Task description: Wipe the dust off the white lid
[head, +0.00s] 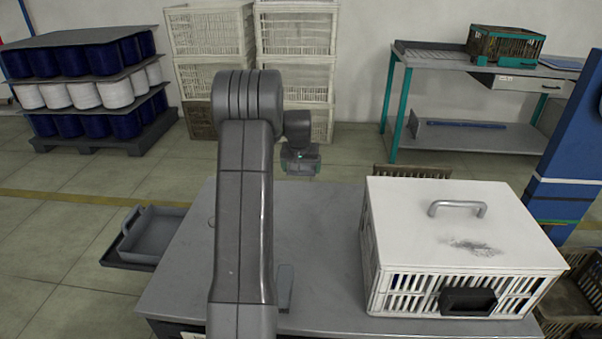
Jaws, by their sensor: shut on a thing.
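The white lid (405,225) lies flat on a white slatted crate (400,293) at the right of the table. A grey smudge of dust (473,246) shows on the lid, in front of its metal handle (457,209). My gripper (299,166) is in the air over the back part of the table, left of the lid and clear of it. It is shut on a small grey-green thing, which is too small and too much covered by the wrist to name.
The grey table (325,240) is mostly bare left of the crate. A small upright grey piece (285,287) stands beside my arm. A grey tray (155,236) is off the table's left side. A brown basket (412,172) shows behind the crate; a blue post (563,170) stands at the right.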

